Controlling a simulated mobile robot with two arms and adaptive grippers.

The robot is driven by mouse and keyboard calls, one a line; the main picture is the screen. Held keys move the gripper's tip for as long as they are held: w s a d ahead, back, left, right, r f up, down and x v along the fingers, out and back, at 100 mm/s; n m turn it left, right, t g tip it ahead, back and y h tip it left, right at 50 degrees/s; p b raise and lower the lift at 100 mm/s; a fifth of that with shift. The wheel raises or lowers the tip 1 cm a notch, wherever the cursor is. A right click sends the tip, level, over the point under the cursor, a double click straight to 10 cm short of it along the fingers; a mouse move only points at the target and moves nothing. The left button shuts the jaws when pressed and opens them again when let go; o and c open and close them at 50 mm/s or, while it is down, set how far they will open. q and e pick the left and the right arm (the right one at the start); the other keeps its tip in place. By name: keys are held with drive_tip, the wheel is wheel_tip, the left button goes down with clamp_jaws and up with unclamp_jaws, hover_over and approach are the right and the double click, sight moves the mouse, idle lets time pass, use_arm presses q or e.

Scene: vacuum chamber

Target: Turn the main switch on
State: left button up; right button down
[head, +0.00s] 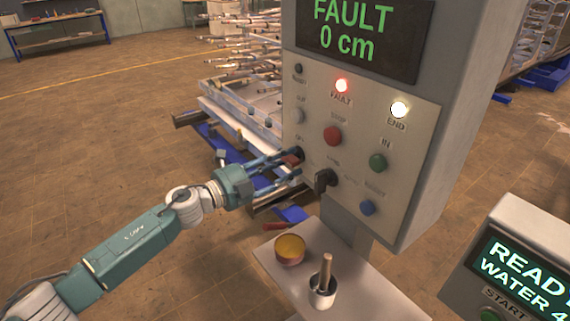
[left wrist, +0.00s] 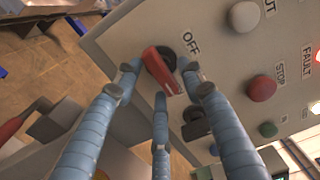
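The main switch (head: 292,157) is a red handle on a round black base at the left edge of the grey control panel (head: 365,120). In the left wrist view the red handle (left wrist: 160,70) lies slantwise beside the OFF label (left wrist: 190,44). My left gripper (head: 285,164) is at the switch, its blue fingers reaching in from the left. In the left wrist view its fingers (left wrist: 160,82) are spread, with the handle between their tips. I cannot tell whether any finger touches it. My right gripper is not in view.
A black selector knob (head: 325,182) sits just right of the fingers, with a red stop button (head: 333,135) above. The display (head: 355,28) reads FAULT 0 cm; the red fault lamp (head: 342,86) is lit. A shelf (head: 350,290) below holds a round tin and a cup.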

use_arm(q)
drive_tip(key=v, duration=1.2)
drive_tip(key=w+a+f+n+t+y, duration=0.2)
drive_tip(key=a+f+n+y, duration=0.3)
drive_tip(key=f, duration=0.7)
drive_tip(key=w+a+f+n+t+y, duration=0.1)
drive_tip(key=w+a+f+n+y, duration=0.15)
drive_tip(key=a+f+n, duration=0.65)
drive_tip(key=s+a+f+n+g+y, duration=0.15)
drive_tip(key=s+f, duration=0.45)
drive_tip(key=f, duration=0.6)
drive_tip(key=s+a+f+n+g+y, duration=0.1)
drive_tip(key=s+f+n+y, duration=0.35)
drive_tip(key=f, duration=0.75)
drive_tip(key=s+a+f+n+g, duration=0.1)
drive_tip(key=s+f+n+g, duration=0.1)
drive_tip(key=s+f, duration=0.75)
drive_tip(key=s+f+n+g, duration=0.1)
drive_tip(key=s+f+g, duration=0.2)
drive_tip(key=s+f, duration=0.7)
drive_tip(key=s+d+f+n+g, duration=0.1)
drive_tip(key=s+f+g, duration=0.1)
drive_tip(key=s, duration=1.3)
drive_tip(key=s+d+f+n+g+y, duration=0.1)
drive_tip(key=s+d+f+n+g, duration=0.1)
drive_tip(key=s, duration=1.3)
drive_tip(key=shift+f+n+g, duration=0.3)
drive_tip(key=shift+g, duration=0.25)
